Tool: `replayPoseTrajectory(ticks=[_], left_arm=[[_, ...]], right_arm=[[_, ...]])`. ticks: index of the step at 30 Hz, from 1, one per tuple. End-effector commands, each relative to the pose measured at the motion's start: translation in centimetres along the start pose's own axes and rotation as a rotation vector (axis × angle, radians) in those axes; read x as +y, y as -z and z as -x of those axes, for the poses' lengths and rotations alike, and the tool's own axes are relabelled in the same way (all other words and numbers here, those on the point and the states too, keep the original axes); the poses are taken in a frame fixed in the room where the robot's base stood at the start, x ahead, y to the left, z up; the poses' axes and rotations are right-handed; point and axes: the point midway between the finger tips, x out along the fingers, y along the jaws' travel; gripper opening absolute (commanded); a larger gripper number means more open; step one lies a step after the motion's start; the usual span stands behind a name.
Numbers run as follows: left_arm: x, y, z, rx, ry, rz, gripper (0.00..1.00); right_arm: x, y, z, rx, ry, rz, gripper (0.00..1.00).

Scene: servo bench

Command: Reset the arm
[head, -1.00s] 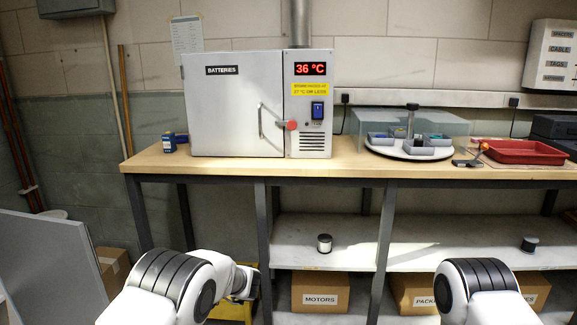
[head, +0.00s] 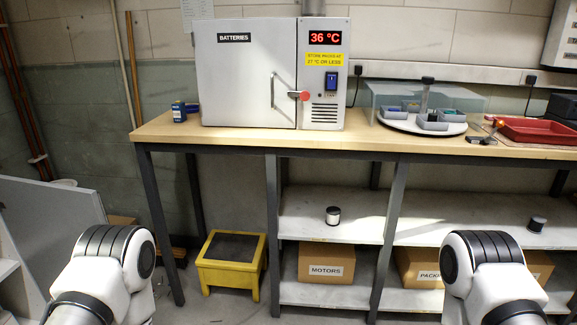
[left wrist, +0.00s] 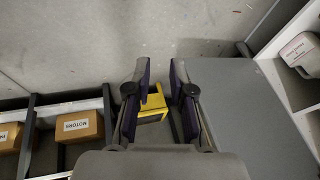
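My left arm (head: 105,260) is low at the lower left of the head view, and its gripper is out of that frame. In the left wrist view my left gripper (left wrist: 163,90) has its two fingers apart with nothing between them. It points over the floor, with a yellow step stool (left wrist: 151,105) seen beyond the gap. My right arm (head: 485,265) is at the lower right of the head view, and its gripper is not in view.
A workbench (head: 365,140) carries a closed batteries cabinet (head: 247,80) reading 36 °C, a round turntable (head: 395,121) with bins and a red tray (head: 540,131). The yellow stool (head: 231,262) stands below. A grey panel (head: 50,215) stands at left.

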Motion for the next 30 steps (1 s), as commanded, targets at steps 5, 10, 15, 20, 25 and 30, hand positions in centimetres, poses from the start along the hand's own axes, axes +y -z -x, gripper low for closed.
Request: replayPoseTrajectory(ticks=[5, 10, 15, 20, 25, 30], left_arm=[[3.5, -7.7, 4.2, -0.233, -0.202, -0.018, 0.22], [3.7, -8.6, 9.2, -0.344, -0.256, 0.062, 0.22], [2.4, -6.8, 14.0, -0.341, -0.255, 0.060, 0.22], [0.8, -4.8, 19.6, -0.339, -0.255, 0.060, 0.22], [-0.1, -3.6, 22.9, -0.338, -0.254, 0.060, 0.22], [0.0, -3.7, 22.6, -0.338, -0.254, 0.060, 0.22]], right_arm=[[0.0, 0.0, 0.0, 0.000, 0.000, 0.000, 0.00], [0.0, -0.1, 4.0, -0.001, 0.000, 0.000, 0.00], [-0.1, 0.0, 9.3, 0.000, 0.000, 0.000, 0.00], [-0.1, 0.0, 15.5, 0.000, 0.000, 0.000, 0.00], [-0.1, 0.0, 19.2, 0.001, 0.000, 0.000, 0.00], [-0.1, 0.0, 18.9, 0.000, 0.000, 0.000, 0.00]])
